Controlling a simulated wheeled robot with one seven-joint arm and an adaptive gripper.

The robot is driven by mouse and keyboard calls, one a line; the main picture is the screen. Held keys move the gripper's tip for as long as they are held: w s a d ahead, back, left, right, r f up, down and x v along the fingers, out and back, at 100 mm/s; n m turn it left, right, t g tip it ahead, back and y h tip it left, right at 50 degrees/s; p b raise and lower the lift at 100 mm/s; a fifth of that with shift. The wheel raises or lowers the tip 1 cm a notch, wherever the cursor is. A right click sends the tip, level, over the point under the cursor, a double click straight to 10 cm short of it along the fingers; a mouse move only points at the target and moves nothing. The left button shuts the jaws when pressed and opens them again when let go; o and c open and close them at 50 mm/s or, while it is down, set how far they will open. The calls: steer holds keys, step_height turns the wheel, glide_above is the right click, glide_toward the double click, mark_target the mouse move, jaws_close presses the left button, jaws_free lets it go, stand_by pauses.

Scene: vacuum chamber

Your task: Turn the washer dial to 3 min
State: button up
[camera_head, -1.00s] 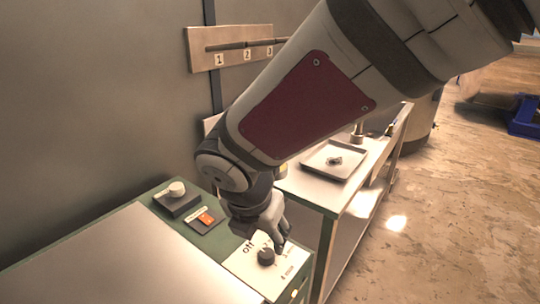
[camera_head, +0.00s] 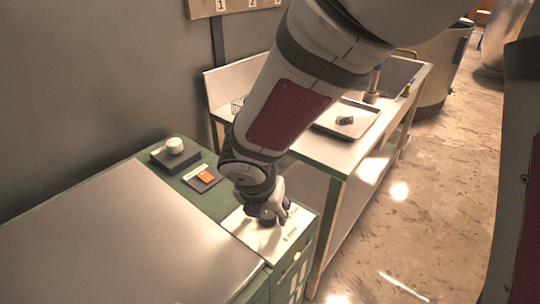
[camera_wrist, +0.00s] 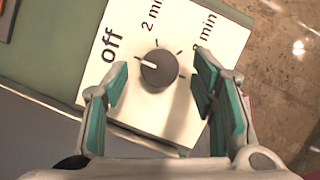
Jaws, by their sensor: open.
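The washer dial (camera_wrist: 160,70) is a round dark grey knob on a white panel (camera_wrist: 178,122). Its white pointer mark faces left, toward the "off" label (camera_wrist: 110,45). A "2 min" label (camera_wrist: 152,18) is at the top and another "min" label (camera_wrist: 207,32) at the right, its digit partly covered. In the wrist view my gripper (camera_wrist: 160,76) is open, one teal-padded finger on each side of the dial, with gaps visible. In the head view my gripper (camera_head: 268,207) is down at the panel and mostly hides the dial.
Left of the panel on the green-edged washer top are an orange item on a dark plate (camera_head: 205,177) and a dark box with a white knob (camera_head: 175,150). A table with a metal tray (camera_head: 348,119) stands behind. Floor (camera_head: 395,215) is clear at right.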

steer(key=shift+w+f, duration=0.25)
steer(key=shift+f, duration=0.45)
steer(key=shift+c, duration=0.4)
steer(key=c, duration=1)
steer(key=shift+c, duration=0.2)
